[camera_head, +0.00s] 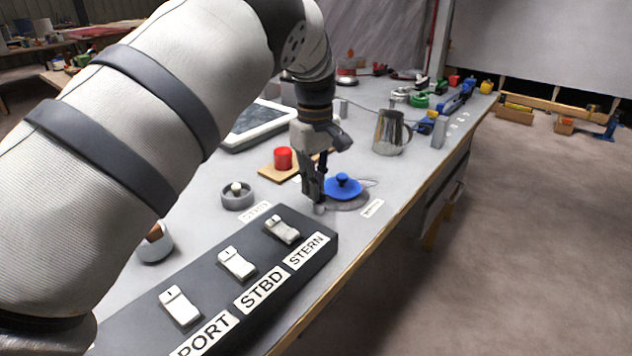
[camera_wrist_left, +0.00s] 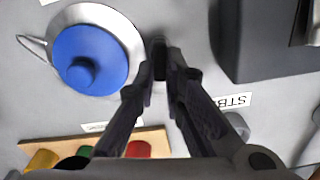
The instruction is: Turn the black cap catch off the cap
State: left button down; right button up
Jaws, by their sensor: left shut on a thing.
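The blue cap (camera_head: 343,187) with its round knob sits on a grey round base on the bench. It also shows in the wrist view at the upper left (camera_wrist_left: 90,60). My left gripper (camera_head: 318,203) points down beside the cap, on its left side in the head view. In the wrist view its fingertips (camera_wrist_left: 160,68) are close together around a small dark piece, the black cap catch (camera_wrist_left: 158,48), at the cap's edge. The fingers hide most of the catch, so its angle is hard to tell. My right gripper is not in view.
A dark switch box (camera_head: 325,246) with PORT, STBD and STERN labels stands close in front of the gripper. A wooden board (camera_head: 268,172) with a red cylinder (camera_head: 283,158) lies behind. A grey ring (camera_head: 238,198) is to the left. A metal jug (camera_head: 390,133) stands farther back.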

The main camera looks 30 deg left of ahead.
pick_arm(q)
jog(key=shift+s+n, duration=0.1)
jog(key=shift+n, duration=0.9)
jog(key=c, duration=1.7)
grip_release()
notch_tip(320, 180, up, 12)
